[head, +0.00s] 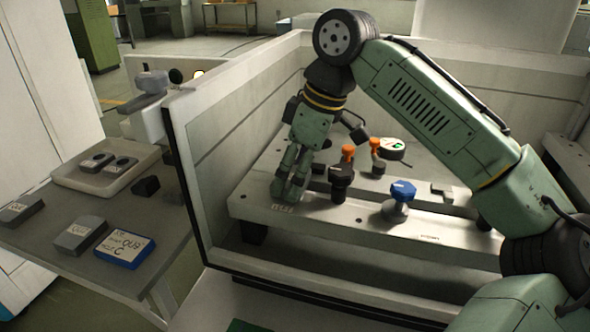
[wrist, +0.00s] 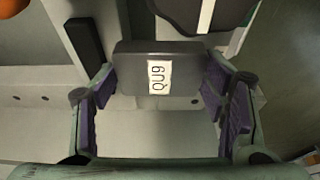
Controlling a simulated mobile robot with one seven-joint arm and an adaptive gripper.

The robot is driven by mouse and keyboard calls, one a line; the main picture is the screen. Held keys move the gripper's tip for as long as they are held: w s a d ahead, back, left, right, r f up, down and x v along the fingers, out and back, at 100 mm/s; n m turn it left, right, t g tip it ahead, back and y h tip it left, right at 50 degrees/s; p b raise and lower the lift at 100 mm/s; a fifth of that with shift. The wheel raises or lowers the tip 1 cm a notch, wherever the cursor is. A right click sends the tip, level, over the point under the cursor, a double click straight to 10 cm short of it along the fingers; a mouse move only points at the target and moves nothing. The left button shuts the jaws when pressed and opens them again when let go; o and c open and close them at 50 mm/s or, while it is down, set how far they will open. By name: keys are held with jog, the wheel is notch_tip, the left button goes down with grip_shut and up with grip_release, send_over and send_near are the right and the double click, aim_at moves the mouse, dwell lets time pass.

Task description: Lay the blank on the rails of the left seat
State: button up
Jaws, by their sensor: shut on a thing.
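The blank (wrist: 135,62) is a dark grey block with a white label reading QU9 in the wrist view. My gripper (wrist: 163,95) is shut on it, with purple pads at its two sides. In the head view my gripper (head: 288,190) points down at the left front of the pale bench (head: 330,222) inside the tank; its fingers largely hide the blank there. The left seat's rails cannot be made out clearly; the gripper covers that area. I cannot tell whether the blank touches anything below.
Orange-topped clamps (head: 348,153), a black knob (head: 341,178) and a blue knob (head: 403,192) stand right of my gripper. The tank wall (head: 185,170) rises at left.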

jog(key=shift+f, duration=0.2)
jog(key=o, duration=1.9)
jog(key=shift+o, duration=0.2)
